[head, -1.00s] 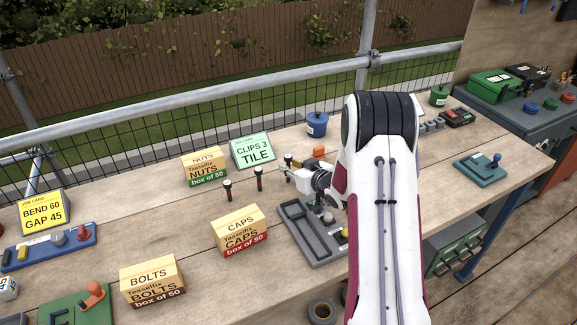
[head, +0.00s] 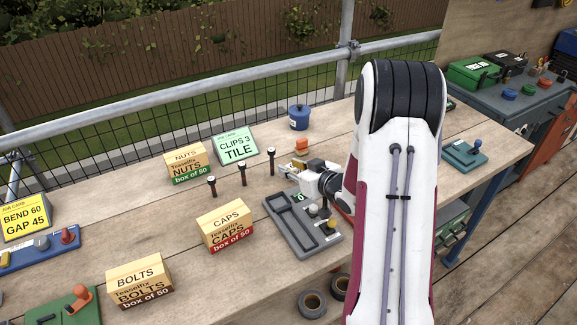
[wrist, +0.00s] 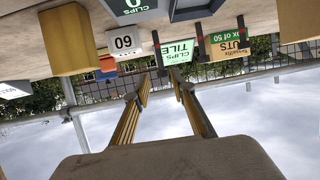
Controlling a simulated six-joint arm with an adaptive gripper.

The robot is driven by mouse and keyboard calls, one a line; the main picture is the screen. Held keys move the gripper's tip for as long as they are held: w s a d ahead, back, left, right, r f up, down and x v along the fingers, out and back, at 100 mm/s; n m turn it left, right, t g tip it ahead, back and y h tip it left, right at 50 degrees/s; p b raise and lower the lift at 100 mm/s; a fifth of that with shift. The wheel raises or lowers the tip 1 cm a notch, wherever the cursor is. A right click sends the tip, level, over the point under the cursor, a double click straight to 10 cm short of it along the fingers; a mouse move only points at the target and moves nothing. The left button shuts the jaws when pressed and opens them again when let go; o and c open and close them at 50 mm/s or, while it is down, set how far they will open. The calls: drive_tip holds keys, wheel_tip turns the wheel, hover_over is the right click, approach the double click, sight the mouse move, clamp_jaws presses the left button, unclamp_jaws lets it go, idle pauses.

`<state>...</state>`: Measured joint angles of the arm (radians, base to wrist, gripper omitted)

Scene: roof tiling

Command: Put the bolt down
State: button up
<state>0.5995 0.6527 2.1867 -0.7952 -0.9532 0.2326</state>
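Three dark bolts stand upright in a row on the wooden bench: a left bolt (head: 211,186), a middle bolt (head: 242,173) and a right bolt (head: 271,161). All three also show in the wrist view, which is upside down, the nearest being one dark bolt (wrist: 158,52). My gripper (head: 291,172) is just right of the right bolt and apart from it. In the wrist view my gripper (wrist: 161,88) has its two yellowish fingers spread, with nothing between them.
The nuts box (head: 186,164), caps box (head: 227,228), bolts box (head: 140,284) and green clips card (head: 235,147) stand around the bolts. A blue pot (head: 299,118) and orange block (head: 302,146) are behind.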

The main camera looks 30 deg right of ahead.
drive_tip(key=shift+r, duration=0.15)
idle(0.5)
drive_tip(key=s+a+r+m+g+h, duration=0.1)
drive_tip(key=s+a+r+g+h, duration=0.15)
drive_tip(key=s+r, duration=0.35)
drive_tip(key=s+a+r+g+h, duration=0.1)
drive_tip(key=s+a+r+h, duration=0.15)
drive_tip(key=r, duration=0.65)
drive_tip(key=s+a+r+g+y, duration=0.1)
drive_tip(key=s+a+g+y, duration=0.1)
drive_tip(key=s+a, duration=0.6)
drive_tip(key=s+a+r+g+y, duration=0.1)
drive_tip(key=s+a, duration=0.7)
drive_tip(key=s, duration=1.1)
drive_tip(key=shift+r+g+y, duration=0.3)
drive_tip(key=shift+g+y, duration=0.1)
drive_tip(key=shift+g, duration=0.25)
drive_tip(key=shift+s, duration=0.1)
idle(2.4)
